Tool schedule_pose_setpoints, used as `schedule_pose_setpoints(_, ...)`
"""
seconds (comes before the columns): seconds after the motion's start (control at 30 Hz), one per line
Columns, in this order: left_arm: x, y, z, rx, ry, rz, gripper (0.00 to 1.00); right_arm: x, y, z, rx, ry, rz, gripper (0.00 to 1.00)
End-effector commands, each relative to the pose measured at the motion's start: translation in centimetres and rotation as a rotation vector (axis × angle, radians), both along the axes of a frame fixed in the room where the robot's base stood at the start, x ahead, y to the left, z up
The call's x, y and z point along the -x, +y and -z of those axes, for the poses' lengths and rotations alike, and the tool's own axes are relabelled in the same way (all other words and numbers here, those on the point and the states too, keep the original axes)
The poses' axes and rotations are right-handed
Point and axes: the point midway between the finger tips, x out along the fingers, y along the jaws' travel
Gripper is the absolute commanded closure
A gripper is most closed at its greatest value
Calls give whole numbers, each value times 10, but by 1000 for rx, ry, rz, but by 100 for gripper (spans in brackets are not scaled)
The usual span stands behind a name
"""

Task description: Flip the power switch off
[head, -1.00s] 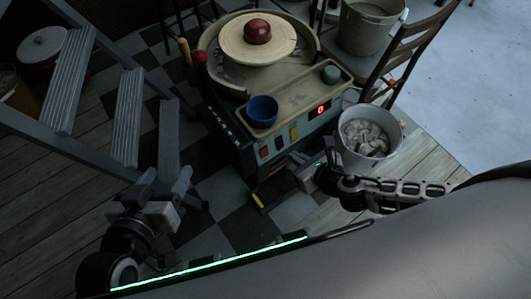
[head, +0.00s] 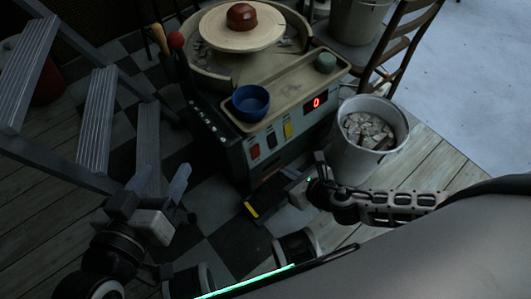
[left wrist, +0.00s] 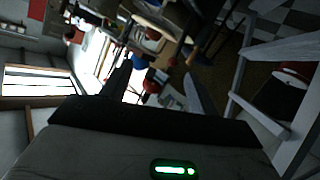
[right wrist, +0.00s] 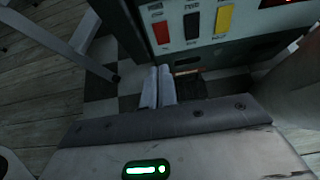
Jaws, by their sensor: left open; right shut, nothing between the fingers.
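The pottery wheel's front panel carries a red switch (head: 255,152), a black switch (head: 271,138) and a yellow switch (head: 288,130). The red (right wrist: 160,32), black (right wrist: 192,25) and yellow (right wrist: 224,18) switches also show in the right wrist view. Which one is the power switch is not readable. The red display (head: 316,103) shows 0. My right gripper (right wrist: 159,69) is shut and empty, below and in front of the panel, apart from the switches. My left gripper (head: 164,178) is open and empty, left of the wheel, its fingers apart in the left wrist view (left wrist: 157,82).
A blue bowl (head: 251,101) and a green round item (head: 325,62) sit on the wheel's tray. A bucket of pale chunks (head: 352,158) stands right of the panel. A step ladder (head: 92,120) stands left. A wooden chair (head: 405,45) is behind the bucket.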

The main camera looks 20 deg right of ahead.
Motion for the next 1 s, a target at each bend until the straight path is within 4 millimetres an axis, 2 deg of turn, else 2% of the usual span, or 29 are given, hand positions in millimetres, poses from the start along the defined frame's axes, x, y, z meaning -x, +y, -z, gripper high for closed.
schedule_pose_setpoints(0.17, -1, -2, 2, 35, -8, 1, 40, -16, 6, 13, -1, -3, 1, 100)
schedule_pose_setpoints(0.57, -4, -12, -8, 236, -41, 15, 40, -81, 30, 62, -1, -3, 0, 100)
schedule_pose_setpoints(0.73, -4, -14, -13, 275, -45, 20, 40, -104, 38, 60, 0, -2, -1, 100)
schedule_pose_setpoints(1.0, -3, -15, -16, 299, -48, 23, 40, -114, 42, 60, 1, 0, -1, 100)
